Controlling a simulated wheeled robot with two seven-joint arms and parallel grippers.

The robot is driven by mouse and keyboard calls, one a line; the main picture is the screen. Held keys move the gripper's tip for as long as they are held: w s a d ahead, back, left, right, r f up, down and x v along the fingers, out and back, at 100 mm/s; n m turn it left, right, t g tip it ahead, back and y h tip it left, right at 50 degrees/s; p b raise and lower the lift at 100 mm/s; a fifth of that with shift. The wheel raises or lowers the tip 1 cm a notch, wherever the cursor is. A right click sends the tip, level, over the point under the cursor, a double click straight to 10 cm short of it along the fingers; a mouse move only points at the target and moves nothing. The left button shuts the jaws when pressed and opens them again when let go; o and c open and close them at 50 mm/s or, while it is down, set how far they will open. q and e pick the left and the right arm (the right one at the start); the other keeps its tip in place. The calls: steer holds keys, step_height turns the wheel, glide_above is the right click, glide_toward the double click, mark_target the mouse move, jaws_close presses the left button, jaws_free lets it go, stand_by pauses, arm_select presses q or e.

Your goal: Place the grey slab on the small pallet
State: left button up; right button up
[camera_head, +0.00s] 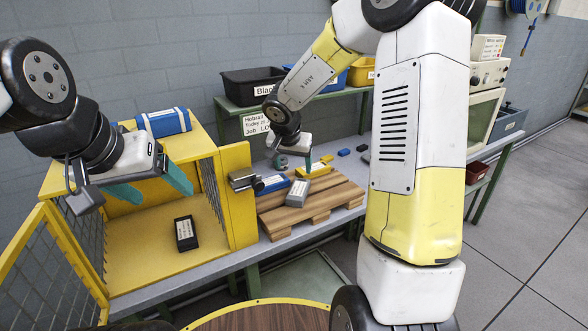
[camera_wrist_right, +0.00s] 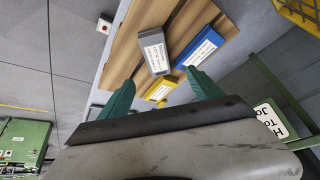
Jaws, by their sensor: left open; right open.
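The grey slab (camera_head: 298,193) lies on the wooden small pallet (camera_head: 322,207), near its middle, beside a blue slab (camera_head: 272,184). In the right wrist view the grey slab (camera_wrist_right: 154,48) is on the pallet (camera_wrist_right: 122,58), label facing the camera, beyond the fingertips. My right gripper (camera_head: 295,168) is open and empty, above the back of the pallet; its fingers (camera_wrist_right: 160,78) are apart from the grey slab. My left gripper (camera_head: 163,196) is open and empty, over the yellow enclosure at left.
A yellow slab (camera_head: 315,170) lies at the back of the pallet. A black slab (camera_head: 187,233) lies inside the yellow enclosure (camera_head: 150,255), and a blue slab (camera_head: 165,122) sits on top of it. A dark bin (camera_head: 248,88) stands on the green shelf behind. My right arm hides part of the bench.

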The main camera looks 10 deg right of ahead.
step_height(320, 180, up, 16)
steer(key=w+a+n+t+y, duration=0.1)
steer(key=a+n+t+y, duration=0.15)
steer(key=t, duration=0.35)
steer(key=s+a+r+n+y, duration=0.2)
steer(key=s+a+r+y, duration=0.2)
steer(key=s+r, duration=0.15)
steer(key=s+n+g, duration=0.2)
steer(key=s, duration=0.9)
steer(key=s+d+f+g+h, duration=0.1)
steer(key=s+d+f, duration=0.2)
steer(key=s, duration=0.3)
steer(key=s+d+f+g+h, duration=0.1)
steer(key=s+d+f, duration=0.2)
steer(key=s, duration=0.4)
steer(key=shift+s+d+f+m+g, duration=0.15)
steer(key=shift+d+f+m+g, duration=0.3)
steer(key=shift+d, duration=0.2)
steer(key=shift+r, duration=0.1)
